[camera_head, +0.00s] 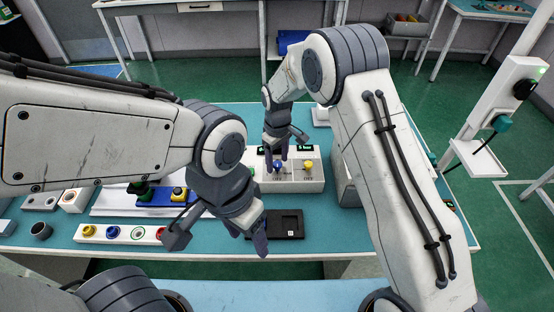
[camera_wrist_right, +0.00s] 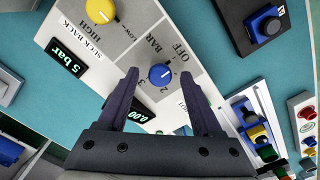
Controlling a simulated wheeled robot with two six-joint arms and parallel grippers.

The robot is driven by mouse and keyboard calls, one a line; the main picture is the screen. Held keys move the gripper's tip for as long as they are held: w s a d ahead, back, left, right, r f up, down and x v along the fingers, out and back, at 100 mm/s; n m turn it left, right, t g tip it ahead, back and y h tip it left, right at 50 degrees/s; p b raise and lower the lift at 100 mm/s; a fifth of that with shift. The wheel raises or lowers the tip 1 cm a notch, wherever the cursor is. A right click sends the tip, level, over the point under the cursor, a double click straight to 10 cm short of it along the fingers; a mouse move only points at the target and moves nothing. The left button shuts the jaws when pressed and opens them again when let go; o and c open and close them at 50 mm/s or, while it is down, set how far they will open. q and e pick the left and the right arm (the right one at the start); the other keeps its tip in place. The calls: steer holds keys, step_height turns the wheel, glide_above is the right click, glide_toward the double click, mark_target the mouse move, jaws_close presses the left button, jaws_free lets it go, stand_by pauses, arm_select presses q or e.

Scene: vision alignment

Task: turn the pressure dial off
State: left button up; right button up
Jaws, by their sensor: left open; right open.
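The blue dial (camera_wrist_right: 160,75) sits on a grey panel marked BAR and OFF in the right wrist view. It also shows in the head view (camera_head: 278,167) on the white control box (camera_head: 300,186). Its pointer is too small to read surely. My right gripper (camera_head: 277,156) is over this dial. In the wrist view its two open fingers (camera_wrist_right: 159,72) appear on either side of the dial; contact cannot be told. A nearby display (camera_wrist_right: 139,115) seems to read 0.00. My left gripper (camera_head: 218,242) is open and empty, left of the black tray.
A black tray (camera_head: 291,235) lies in front of the box.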

mark_target(277, 165)
step_height(277, 165, up, 10)
steer(key=b, duration=0.1)
steer(key=shift+r, duration=0.2)
stand_by(0.4)
steer(key=s+a+r, duration=0.1)
steer(key=s+r, duration=0.2)
steer(key=s, duration=0.4)
steer(key=s+r, duration=0.3)
steer(key=s, duration=0.5)
steer(key=s+d+m, duration=0.1)
steer(key=s+d, duration=0.1)
steer(key=s, duration=0.6)
steer(key=s+d+y, duration=0.1)
steer(key=s+d, duration=0.2)
steer(key=s, duration=0.6)
steer(key=shift+s+f+m, duration=0.2)
steer(key=shift+f+m, duration=0.05)
steer(key=shift+m, duration=0.15)
